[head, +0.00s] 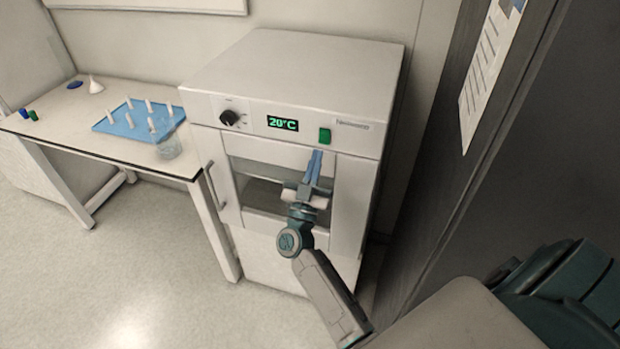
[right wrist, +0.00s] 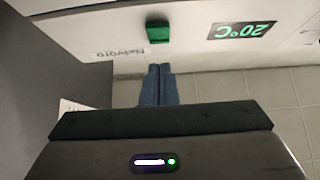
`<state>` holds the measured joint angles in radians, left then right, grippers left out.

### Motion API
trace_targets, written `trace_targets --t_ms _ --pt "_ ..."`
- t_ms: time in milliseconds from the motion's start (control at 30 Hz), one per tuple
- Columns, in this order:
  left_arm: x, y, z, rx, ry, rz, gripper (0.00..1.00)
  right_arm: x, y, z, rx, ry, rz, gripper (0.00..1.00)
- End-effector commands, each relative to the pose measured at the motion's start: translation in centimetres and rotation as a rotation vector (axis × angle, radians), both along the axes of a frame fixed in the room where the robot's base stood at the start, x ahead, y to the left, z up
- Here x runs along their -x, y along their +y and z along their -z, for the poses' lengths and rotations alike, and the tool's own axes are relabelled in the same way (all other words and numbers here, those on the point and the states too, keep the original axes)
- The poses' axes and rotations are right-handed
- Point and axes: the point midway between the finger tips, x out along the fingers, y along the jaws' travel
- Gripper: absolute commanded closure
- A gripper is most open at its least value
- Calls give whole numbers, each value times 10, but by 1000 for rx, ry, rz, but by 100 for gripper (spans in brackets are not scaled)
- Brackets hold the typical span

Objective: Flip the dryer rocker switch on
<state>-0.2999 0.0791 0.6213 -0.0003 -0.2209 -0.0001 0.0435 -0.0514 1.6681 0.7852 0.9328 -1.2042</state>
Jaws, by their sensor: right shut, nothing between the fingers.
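The dryer (head: 300,80) is a white cabinet with a black knob, a green display reading 20°C and a green rocker switch (head: 325,136) on its front panel. The switch also shows in the right wrist view (right wrist: 158,32), near the top, upside down. My right gripper (head: 316,156) is shut and empty, with its blue fingertips just below the switch in the head view. In the right wrist view the fingertips (right wrist: 159,70) point toward the switch, with a visible gap between. Whether the switch is lit or tilted is too small to tell. My left gripper is not in view.
A white table (head: 100,150) stands left of the dryer, with a blue peg rack (head: 118,122) and a clear beaker (head: 168,146) near its right end. A dark panel (head: 480,150) with a posted sheet stands close on the right. The floor at left is clear.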

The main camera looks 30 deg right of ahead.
Motion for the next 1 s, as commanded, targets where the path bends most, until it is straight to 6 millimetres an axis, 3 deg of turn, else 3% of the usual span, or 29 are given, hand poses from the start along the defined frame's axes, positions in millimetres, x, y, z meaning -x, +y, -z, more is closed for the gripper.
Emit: trace_targets --t_ms 33,300,667,867,1000 --pt "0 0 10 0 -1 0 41 -6 -7 8 2 0 0 100" --pt "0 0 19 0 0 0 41 -22 -26 9 0 0 0 100" --pt "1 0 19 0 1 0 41 -23 -27 8 0 0 0 100" --pt "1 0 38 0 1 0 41 -27 -32 16 41 -32 0 100" --pt "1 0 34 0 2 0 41 -28 -32 10 45 -38 0 100"
